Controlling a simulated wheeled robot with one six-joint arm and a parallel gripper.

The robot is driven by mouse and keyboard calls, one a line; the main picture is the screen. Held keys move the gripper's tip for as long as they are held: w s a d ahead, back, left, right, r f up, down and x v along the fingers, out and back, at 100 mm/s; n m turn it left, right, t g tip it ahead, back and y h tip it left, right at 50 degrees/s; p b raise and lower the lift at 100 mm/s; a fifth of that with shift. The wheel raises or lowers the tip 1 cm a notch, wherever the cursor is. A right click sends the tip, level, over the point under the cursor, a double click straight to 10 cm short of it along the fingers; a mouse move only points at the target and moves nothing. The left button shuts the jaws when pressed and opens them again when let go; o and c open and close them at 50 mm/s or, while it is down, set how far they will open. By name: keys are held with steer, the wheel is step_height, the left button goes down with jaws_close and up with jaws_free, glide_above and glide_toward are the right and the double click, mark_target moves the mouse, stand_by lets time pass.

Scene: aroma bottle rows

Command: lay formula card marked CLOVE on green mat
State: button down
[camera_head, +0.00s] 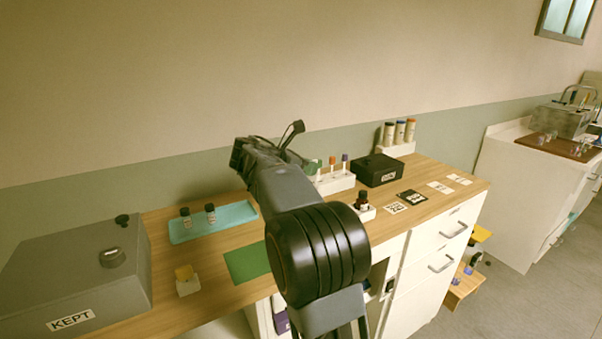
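The green mat (245,263) lies on the wooden counter, left of my arm; its visible part is bare, and my arm hides its right side. Several small formula cards lie in a row on the right part of the counter: a white card (394,209), a black card (411,197), a white card (440,187) and another white card (459,179). Their print is too small to read, so I cannot tell which is CLOVE. My gripper (292,136) is raised above the back of the counter, apart from mat and cards; its fingers are unclear.
A grey box marked KEPT (72,320) stands at the left. A teal tray (240,213) holds two bottles. A small block with a yellow top (187,286) sits near the mat. A white rack (338,184), a black box (378,169) and a dark bottle (362,201) stand right of my arm.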

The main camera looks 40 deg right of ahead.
steer(key=s+r, duration=0.2)
steer(key=s, duration=0.3)
steer(key=shift+s+a+r, duration=0.3)
steer(key=shift+s+a, duration=0.1)
steer(key=shift+a, duration=0.05)
stand_by(0.4)
